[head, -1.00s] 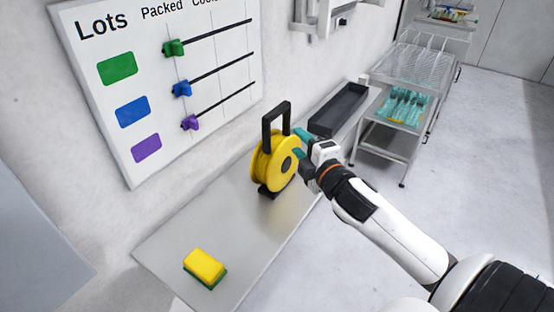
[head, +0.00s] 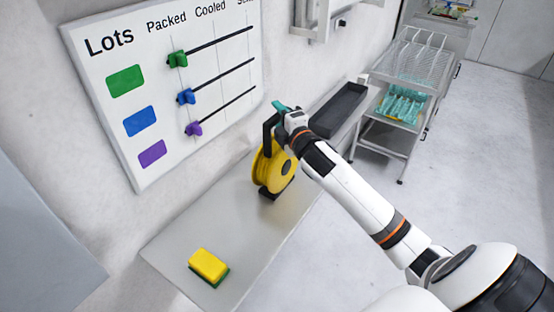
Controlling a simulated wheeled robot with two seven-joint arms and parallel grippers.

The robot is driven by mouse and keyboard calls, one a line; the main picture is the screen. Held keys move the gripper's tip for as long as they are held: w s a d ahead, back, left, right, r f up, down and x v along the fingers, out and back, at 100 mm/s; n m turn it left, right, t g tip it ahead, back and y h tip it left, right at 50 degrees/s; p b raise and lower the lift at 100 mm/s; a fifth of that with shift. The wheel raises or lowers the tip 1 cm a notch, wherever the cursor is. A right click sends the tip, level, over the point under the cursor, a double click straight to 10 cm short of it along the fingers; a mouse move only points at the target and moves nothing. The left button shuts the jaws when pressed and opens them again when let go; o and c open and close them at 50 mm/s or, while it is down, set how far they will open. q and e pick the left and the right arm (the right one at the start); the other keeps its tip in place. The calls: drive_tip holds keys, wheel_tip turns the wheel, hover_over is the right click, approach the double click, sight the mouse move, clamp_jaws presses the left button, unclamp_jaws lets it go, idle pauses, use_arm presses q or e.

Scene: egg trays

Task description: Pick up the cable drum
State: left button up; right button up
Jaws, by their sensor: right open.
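The yellow cable drum (head: 267,172) stands upright on the grey metal shelf in its black frame, with a black handle (head: 268,134) at the top. My right gripper (head: 281,110) is at the top of the handle, its teal fingertips showing above it. It is open. The wrist hides the right part of the handle and the drum's upper right edge. I cannot tell whether the fingers are around the handle or only beside it. My left gripper is not in view.
A yellow and green sponge (head: 209,265) lies at the near end of the shelf (head: 205,220). A black tray (head: 341,108) sits at its far end. A lot board (head: 165,90) hangs on the wall. A wire rack trolley (head: 388,142) stands beyond, at the right.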

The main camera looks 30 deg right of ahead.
drive_tip(key=shift+w, duration=0.15)
clamp_jaws()
drive_tip(key=shift+r, duration=0.2)
